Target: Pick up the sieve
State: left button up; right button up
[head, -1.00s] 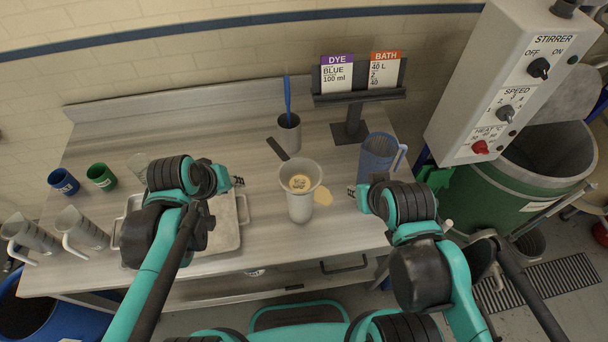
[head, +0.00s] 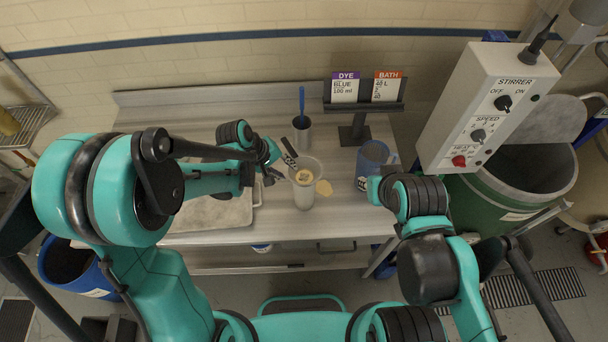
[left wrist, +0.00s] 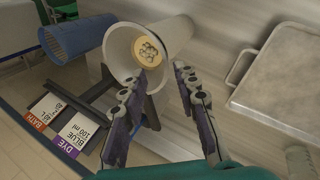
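The sieve (head: 306,168) appears as a pale, wide-rimmed mouth on top of a light grey vessel (head: 304,198) on the steel bench. A tan disc with a dark pattern shows inside the mouth, also in the left wrist view (left wrist: 150,52). I cannot clearly tell sieve and vessel apart. The dark handle at its upper left is now largely hidden by my left gripper (head: 284,166). That gripper is close to the rim on its left side. In the left wrist view its fingers (left wrist: 162,76) are apart with nothing clearly held. My right gripper is mostly hidden behind its wrist, near the blue jug.
A blue jug (head: 371,164) stands right of the vessel. A dark cup with a blue stick (head: 302,130) and a card stand (head: 358,108) stand behind. A metal tray (head: 215,212) lies left, partly under my arm. The stirrer box (head: 488,110) and green drum are at right.

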aim_at(290, 175)
pick_arm(q)
jog(key=x, duration=0.4)
jog(key=shift+a+f, duration=0.15)
jog(key=shift+s, duration=0.1)
jog(key=shift+c, duration=0.3)
grip_shut()
jog(key=shift+r, duration=0.2)
